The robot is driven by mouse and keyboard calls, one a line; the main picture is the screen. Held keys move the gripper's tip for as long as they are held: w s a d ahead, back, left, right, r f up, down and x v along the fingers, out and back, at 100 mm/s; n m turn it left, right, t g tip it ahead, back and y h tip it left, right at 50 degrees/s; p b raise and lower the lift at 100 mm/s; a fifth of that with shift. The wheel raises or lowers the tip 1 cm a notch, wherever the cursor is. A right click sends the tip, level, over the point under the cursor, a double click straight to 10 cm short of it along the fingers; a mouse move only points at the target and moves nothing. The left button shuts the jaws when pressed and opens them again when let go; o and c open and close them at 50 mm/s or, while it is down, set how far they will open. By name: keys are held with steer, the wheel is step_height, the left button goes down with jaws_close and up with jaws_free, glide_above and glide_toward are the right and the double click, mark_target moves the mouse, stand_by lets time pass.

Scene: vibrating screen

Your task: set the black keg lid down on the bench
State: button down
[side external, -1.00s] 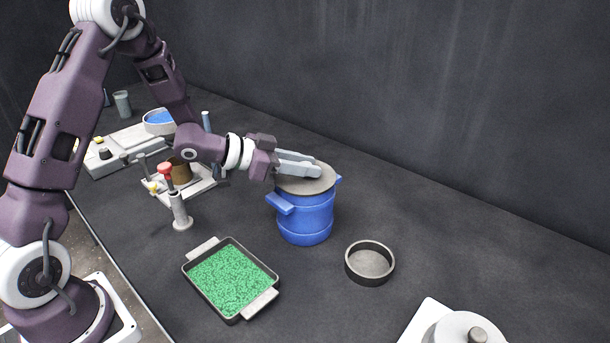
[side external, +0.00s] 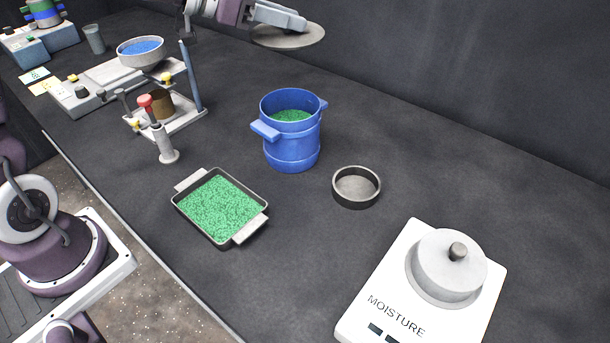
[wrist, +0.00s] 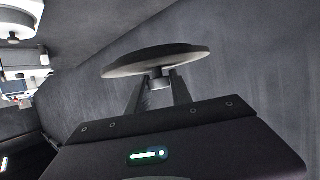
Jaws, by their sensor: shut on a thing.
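The black keg lid (side external: 290,38) is a flat dark disc held in the air at the top of the side view, above and behind the blue keg (side external: 292,145). My gripper (side external: 278,17) is shut on the lid. The wrist view shows the lid (wrist: 160,60) across the fingertips of my gripper (wrist: 158,84), seen nearly edge-on. The keg stands upright and open on the dark bench (side external: 430,170), with green granules visible inside. The lid does not touch the keg or the bench.
A tray of green granules (side external: 180,208) and a shallow round dish (side external: 357,200) flank the keg. A white moisture meter (side external: 385,285) stands at front right. A red-topped post (side external: 165,148) and a stand with a blue-filled bowl (side external: 140,62) are at left.

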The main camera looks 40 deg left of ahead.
steer(key=s+d+m+g+h, duration=0.35)
steer(key=s+d, duration=0.45)
steer(key=d, duration=0.4)
steer(key=m+g+h, duration=0.2)
steer(key=m+g, duration=0.2)
steer(key=m, duration=0.1)
glide_above(305, 261)
steer(key=shift+n, duration=0.25)
step_height(305, 261, down, 29)
steer(key=shift+f, duration=0.1)
steer(key=c, duration=1.1)
jaws_free()
steer(key=shift+c, duration=0.2)
